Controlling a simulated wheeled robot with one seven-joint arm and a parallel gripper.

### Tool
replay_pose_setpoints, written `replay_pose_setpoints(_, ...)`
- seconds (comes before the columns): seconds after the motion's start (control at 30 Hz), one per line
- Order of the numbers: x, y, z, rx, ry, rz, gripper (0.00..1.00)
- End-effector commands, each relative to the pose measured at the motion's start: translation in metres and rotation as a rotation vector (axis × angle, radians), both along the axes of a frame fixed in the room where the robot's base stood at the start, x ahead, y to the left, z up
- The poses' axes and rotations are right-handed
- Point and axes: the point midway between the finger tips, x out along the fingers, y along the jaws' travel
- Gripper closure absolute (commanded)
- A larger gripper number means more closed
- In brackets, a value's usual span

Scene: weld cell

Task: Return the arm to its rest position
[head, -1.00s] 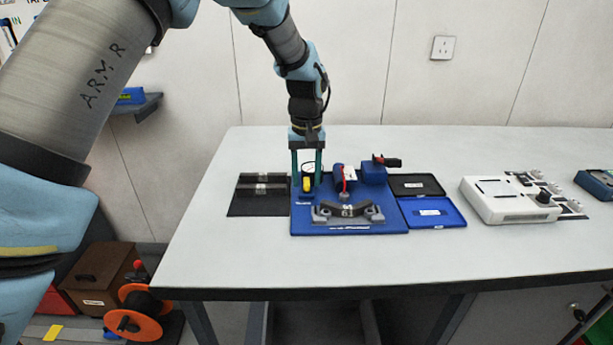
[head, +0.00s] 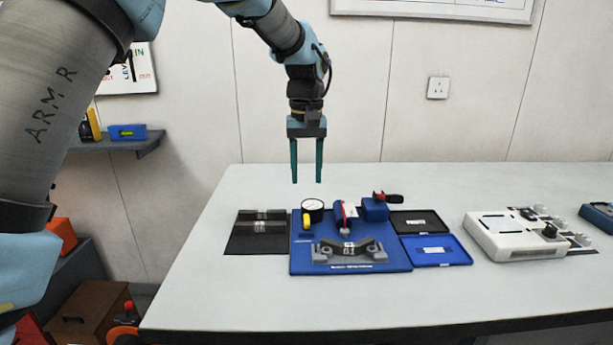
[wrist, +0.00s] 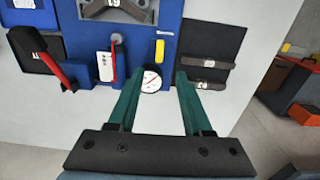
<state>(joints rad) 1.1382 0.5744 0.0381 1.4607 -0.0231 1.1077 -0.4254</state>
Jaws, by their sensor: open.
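My gripper (head: 306,180) is open and empty, with its two green fingers pointing down above the back of the table. In the head view it hangs above a round dial gauge (head: 312,206) on the blue fixture board (head: 301,262), clear of it. My arm reaches in from the upper left.
On the fixture board sit a grey curved bracket (head: 322,252) and a blue clamp block (head: 374,210). A black mat (head: 240,244) lies to the left. An open blue case (head: 450,257) and a white device (head: 500,240) stand to the right. A shelf (head: 115,145) is on the left wall.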

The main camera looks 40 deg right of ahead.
Motion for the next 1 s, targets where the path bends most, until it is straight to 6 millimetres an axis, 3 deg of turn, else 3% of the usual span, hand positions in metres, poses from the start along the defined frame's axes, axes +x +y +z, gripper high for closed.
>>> replay_pose_setpoints(0.33, 0.001, 0.001, 0.0, 0.0, 0.0, 0.002, 0.5)
replay_pose_setpoints(0.47, 0.02, 0.021, -0.002, -0.004, -0.002, 0.03, 0.5)
replay_pose_setpoints(0.57, 0.051, 0.062, -0.005, -0.014, -0.007, 0.083, 0.5)
replay_pose_setpoints(0.7, 0.096, 0.152, -0.014, -0.031, -0.02, 0.183, 0.5)
replay_pose_setpoints(0.8, 0.115, 0.222, -0.022, -0.045, -0.036, 0.255, 0.5)
replay_pose_setpoints(0.9, 0.119, 0.293, -0.031, -0.054, -0.053, 0.328, 0.5)
replay_pose_setpoints(1.0, 0.11, 0.36, -0.041, -0.06, -0.074, 0.401, 0.5)
